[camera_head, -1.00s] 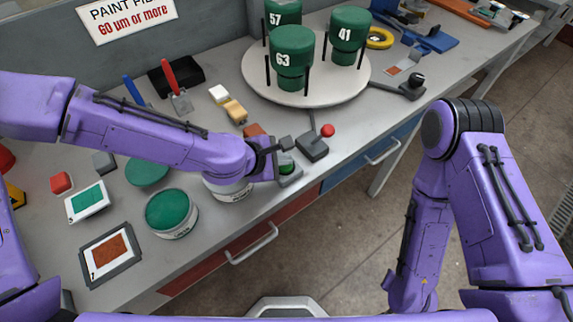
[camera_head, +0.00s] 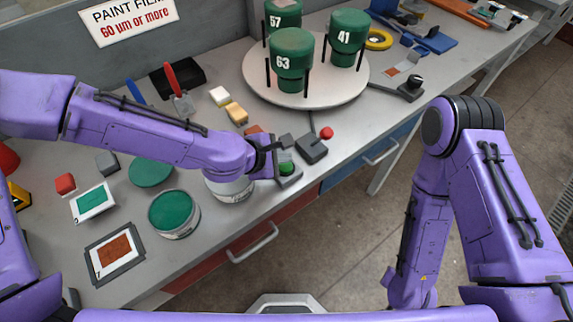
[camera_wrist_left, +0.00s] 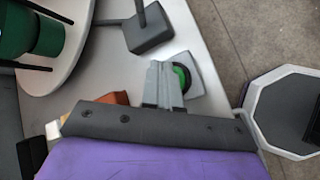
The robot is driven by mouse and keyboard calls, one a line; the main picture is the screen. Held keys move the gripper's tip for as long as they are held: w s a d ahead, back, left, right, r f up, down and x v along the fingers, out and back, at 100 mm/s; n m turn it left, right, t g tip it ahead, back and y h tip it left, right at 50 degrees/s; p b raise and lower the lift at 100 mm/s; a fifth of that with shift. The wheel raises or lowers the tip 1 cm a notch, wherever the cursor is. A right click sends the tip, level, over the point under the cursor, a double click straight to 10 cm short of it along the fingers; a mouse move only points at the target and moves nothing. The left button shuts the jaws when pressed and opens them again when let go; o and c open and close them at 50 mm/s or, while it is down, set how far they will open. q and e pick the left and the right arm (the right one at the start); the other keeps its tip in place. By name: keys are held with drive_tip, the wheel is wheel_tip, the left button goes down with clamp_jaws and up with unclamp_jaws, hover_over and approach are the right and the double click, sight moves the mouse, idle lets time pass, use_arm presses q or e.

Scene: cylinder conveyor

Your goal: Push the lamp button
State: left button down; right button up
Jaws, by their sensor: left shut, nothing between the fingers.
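The lamp button is a green round button (camera_head: 286,168) on a small grey box near the bench's front edge. It also shows in the left wrist view as a green disc with a dark part (camera_wrist_left: 181,78) on a pale base, partly hidden by the fingers. My left gripper (camera_head: 282,156) is right beside and above the button in the head view. In the left wrist view its fingers (camera_wrist_left: 163,82) are together and empty, overlapping the button's edge. I cannot tell whether they touch it. My right arm is at the right; its gripper is out of view.
A grey box with a red-knobbed lever (camera_head: 312,149) stands close to the right of my left gripper. A white turntable (camera_head: 305,98) with green cylinders is behind. Paint tins (camera_head: 173,214) and a brown sample card (camera_head: 114,252) lie at left.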

wheel_tip(320, 180, up, 6)
drive_tip(key=p, duration=0.5)
drive_tip(key=shift+p, duration=0.3)
idle(0.9)
